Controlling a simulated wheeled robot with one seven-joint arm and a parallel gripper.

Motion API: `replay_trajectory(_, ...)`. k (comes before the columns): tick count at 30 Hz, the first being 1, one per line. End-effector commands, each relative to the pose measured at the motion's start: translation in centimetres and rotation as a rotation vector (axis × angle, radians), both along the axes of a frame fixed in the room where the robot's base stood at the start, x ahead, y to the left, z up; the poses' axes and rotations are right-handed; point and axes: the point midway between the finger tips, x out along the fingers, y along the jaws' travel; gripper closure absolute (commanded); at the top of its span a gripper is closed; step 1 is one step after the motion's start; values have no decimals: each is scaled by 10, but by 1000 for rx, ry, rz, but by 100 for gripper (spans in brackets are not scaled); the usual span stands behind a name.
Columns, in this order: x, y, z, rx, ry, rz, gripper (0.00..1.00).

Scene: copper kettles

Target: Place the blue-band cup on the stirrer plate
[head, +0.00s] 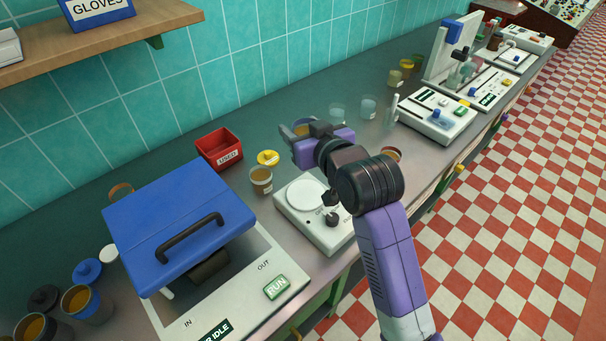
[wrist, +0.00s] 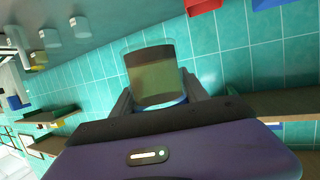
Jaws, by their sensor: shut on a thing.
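My gripper (head: 300,136) is shut on a clear cup of brownish liquid (wrist: 153,72). A blue band shows low on this cup, near the fingers, in the wrist view. In the head view my gripper mostly hides the cup. The stirrer plate (head: 304,194) is a pale round disc on a white box with a black knob. It stands on the bench in front of my gripper, and its disc is bare. My gripper is above the bench, behind the plate and apart from it. My forearm covers part of the box's right side.
A cup of amber liquid (head: 261,182), a yellow lid (head: 268,157) and a red bin (head: 219,150) stand left of the stirrer. A machine with a blue lid (head: 180,220) fills the left. Clear cups (head: 369,107) and a white device (head: 437,118) stand farther right.

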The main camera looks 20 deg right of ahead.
Motion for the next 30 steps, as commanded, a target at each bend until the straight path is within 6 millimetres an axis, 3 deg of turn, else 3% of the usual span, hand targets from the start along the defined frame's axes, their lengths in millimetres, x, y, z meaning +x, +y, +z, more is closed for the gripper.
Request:
replay_trajectory(6,-1,0,-55,1,4,0,95)
replay_trajectory(10,0,0,-79,0,2,0,95)
replay_trajectory(17,0,0,-98,0,-2,0,95)
replay_trajectory(25,0,0,-134,0,1,0,95)
replay_trajectory(30,0,0,-138,0,-3,0,95)
